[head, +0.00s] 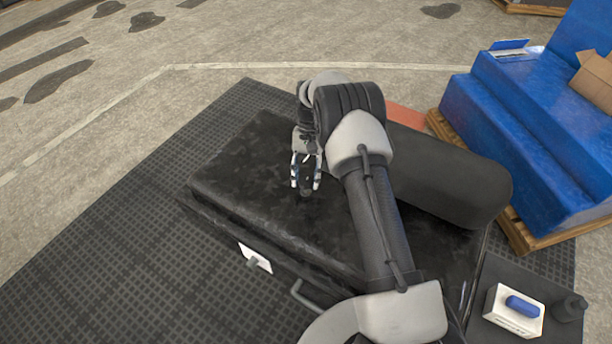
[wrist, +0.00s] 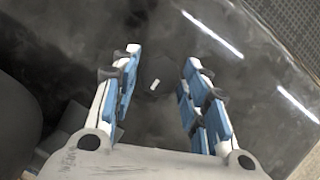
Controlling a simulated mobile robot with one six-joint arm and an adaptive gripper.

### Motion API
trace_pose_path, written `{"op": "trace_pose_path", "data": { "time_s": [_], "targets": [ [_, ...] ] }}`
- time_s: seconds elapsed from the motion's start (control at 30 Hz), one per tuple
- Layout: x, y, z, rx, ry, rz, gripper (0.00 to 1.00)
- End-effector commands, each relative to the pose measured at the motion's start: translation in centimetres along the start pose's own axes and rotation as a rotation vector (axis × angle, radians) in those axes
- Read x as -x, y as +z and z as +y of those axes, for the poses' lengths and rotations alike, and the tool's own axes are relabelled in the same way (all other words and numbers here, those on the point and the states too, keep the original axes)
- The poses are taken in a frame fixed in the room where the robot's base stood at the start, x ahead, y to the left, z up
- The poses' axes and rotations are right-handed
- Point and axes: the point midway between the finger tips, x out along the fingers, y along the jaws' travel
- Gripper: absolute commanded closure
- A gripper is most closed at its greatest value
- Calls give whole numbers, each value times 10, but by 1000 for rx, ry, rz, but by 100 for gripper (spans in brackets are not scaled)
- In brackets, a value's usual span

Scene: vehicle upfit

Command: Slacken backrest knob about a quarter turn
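My gripper (head: 306,184) is over the black seat cushion (head: 240,185), pointing down. In the wrist view my gripper (wrist: 158,90) is open, with its blue-padded fingers well apart. A small white mark (wrist: 155,84) shows between the fingers on a dark surface. It may be the pointer of a dark knob; the outline is too dark to make out. In the head view a small dark shape shows between the fingertips, and I cannot tell whether they touch it. The dark rounded backrest (head: 450,175) lies along the cushion's right side, partly behind my arm.
A white plate (head: 262,260) with a small grey lever and a grey handle (head: 310,301) are on the seat's front side. A white box (head: 500,314) with a blue item stands lower right. Blue steps (head: 520,120) on a pallet stand at right. The mat at left is clear.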

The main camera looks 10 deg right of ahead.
Motion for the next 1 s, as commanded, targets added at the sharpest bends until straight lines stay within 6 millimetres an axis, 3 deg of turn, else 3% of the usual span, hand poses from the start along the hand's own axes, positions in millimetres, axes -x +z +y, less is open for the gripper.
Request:
{"op": "trace_pose_path", "data": {
  "time_s": [0.13,0.53,0.67,1.0],
  "targets": [
    [0,0,0,0,0,0,46],
    [6,-1,0,0,-2,3,46],
    [26,-2,0,0,-3,6,46],
    [97,-1,0,-1,-2,4,46]
  ]
}}
